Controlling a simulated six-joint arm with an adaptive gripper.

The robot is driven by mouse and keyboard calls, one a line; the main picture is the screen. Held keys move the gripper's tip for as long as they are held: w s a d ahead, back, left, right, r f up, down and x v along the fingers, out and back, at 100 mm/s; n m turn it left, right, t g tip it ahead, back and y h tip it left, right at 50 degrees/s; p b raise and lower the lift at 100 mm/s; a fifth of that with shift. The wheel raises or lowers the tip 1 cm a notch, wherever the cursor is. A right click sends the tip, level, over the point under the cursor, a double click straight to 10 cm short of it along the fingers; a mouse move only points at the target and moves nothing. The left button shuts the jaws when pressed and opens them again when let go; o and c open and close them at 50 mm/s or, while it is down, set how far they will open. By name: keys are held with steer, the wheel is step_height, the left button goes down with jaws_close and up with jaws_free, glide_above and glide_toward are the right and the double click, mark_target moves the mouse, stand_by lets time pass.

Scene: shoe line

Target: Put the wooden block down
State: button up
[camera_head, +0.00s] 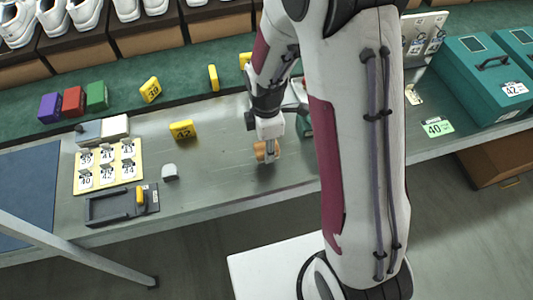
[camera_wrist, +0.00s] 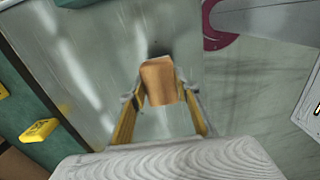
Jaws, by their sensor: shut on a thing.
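The wooden block (camera_head: 262,150) is a small orange-brown piece at my gripper's tip, over the grey metal bench (camera_head: 220,178). My gripper (camera_head: 267,152) points down and is shut on the block. In the wrist view the wooden block (camera_wrist: 159,80) sits between the two yellow-lined fingers of my gripper (camera_wrist: 160,92). A dark patch shows just beyond the block on the bench surface. I cannot tell whether the block touches the bench or hangs just above it.
A small grey-white piece (camera_head: 169,172), a yellow number board (camera_head: 108,167) and a dark tray (camera_head: 121,205) lie to the left. A green tag (camera_head: 438,127) and teal boxes (camera_head: 480,75) are right. Bench around the block is bare.

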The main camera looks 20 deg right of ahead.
steer(key=shift+f, duration=0.25)
steer(key=shift+f, duration=1.85)
steer(key=shift+f, duration=0.15)
steer(key=o, duration=1.2)
steer(key=shift+o, duration=0.2)
steer(key=shift+r, duration=6.15)
